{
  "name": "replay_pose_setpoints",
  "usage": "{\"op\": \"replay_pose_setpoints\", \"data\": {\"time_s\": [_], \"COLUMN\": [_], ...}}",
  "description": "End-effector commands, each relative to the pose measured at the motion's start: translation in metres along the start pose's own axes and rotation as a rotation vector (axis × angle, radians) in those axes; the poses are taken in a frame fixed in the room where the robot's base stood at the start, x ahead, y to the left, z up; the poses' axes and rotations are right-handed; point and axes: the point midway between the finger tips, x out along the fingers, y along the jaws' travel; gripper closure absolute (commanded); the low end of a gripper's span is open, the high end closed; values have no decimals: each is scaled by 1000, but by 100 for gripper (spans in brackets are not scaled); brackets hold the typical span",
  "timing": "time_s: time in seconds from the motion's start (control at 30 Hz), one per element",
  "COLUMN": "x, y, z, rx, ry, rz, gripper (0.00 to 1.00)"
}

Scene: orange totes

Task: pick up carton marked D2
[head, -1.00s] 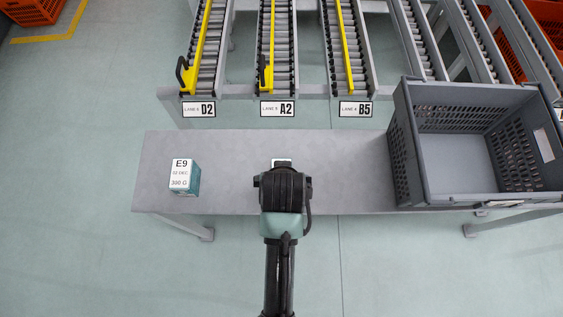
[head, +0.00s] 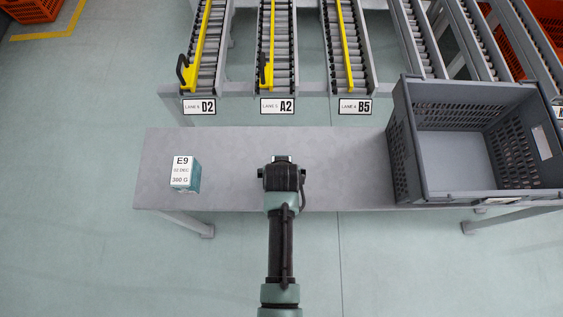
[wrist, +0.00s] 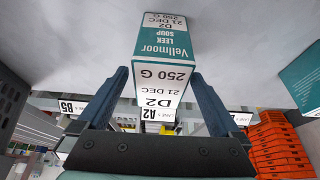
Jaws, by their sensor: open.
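The carton marked D2 (wrist: 163,48) is teal and white, with "Vellmoor leek soup", "21 DEC" and "250 G" on it. It stands on the grey table (head: 340,160), seen upside down in the wrist view. My gripper (wrist: 160,76) is open, with one finger on each side of the carton's near end. I cannot tell whether either finger touches it. In the head view my gripper (head: 284,172) is over the table's middle and hides nearly all of this carton; only a pale sliver shows beyond it.
Another carton, marked E9 (head: 185,174), stands to the left on the table; it shows at the right of the wrist view (wrist: 304,80). A large empty grey crate (head: 408,150) stands at the table's right. Roller lanes labelled D2, A2 and B5 lie behind. Table between is clear.

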Motion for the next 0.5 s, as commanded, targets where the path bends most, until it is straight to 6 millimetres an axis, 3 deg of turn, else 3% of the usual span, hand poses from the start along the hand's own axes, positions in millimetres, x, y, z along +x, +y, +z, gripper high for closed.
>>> {"op": "replay_pose_setpoints", "data": {"time_s": [0.2,0.5], "x": [23,28], "y": [0,0], "z": [-1,-1], "rx": [0,1], "ry": [-1,1], "rz": [0,0], "gripper": [0,0]}}
